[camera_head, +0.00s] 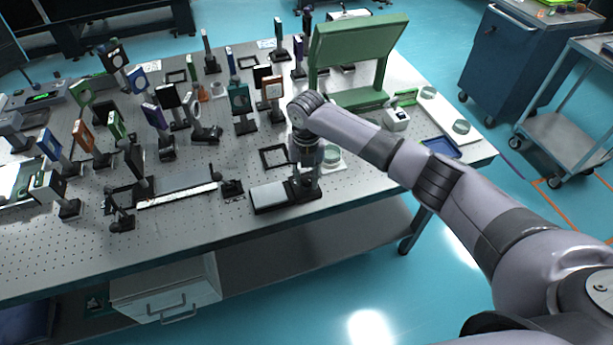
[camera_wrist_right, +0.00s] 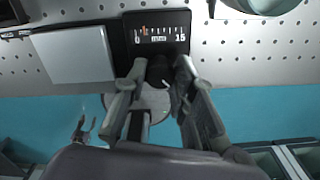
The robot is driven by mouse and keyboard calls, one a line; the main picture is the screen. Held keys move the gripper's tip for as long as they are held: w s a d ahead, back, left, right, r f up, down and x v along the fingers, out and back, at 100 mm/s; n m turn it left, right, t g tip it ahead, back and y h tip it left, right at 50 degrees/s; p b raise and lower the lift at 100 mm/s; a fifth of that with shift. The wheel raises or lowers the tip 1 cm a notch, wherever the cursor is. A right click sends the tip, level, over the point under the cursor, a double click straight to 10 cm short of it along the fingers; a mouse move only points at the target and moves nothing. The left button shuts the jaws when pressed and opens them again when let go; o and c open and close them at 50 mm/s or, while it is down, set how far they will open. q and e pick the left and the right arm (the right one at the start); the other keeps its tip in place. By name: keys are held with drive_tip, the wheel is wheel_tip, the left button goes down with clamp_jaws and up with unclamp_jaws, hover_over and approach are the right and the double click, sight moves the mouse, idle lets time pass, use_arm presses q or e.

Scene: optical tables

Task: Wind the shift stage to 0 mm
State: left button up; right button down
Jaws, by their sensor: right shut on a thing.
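The shift stage shows at the front of the optical table as a pale flat plate (camera_head: 272,194) on a dark base. In the right wrist view the plate (camera_wrist_right: 85,52) lies left of a black scale panel (camera_wrist_right: 158,30) marked 0 at the left and 15 at the right. An orange pointer (camera_wrist_right: 144,30) stands a little right of the 0. My right gripper (camera_head: 304,180) reaches down at the right end of the stage. In the right wrist view its fingers (camera_wrist_right: 160,82) are shut on a dark round knob (camera_wrist_right: 160,68) below the scale. The left gripper is not in view.
Several mounted optics stand across the perforated table (camera_head: 60,245), left of and behind the stage. A dark square frame (camera_head: 275,157) lies just behind it. A green stand (camera_head: 355,50) and a blue tray (camera_head: 441,148) are farther right. The table's front edge is close.

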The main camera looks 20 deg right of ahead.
sight(307, 179)
idle(0.3)
drive_tip(key=c, duration=1.3)
unclamp_jaws()
drive_tip(key=shift+c, duration=0.2)
wheel_tip(307, 179, up, 12)
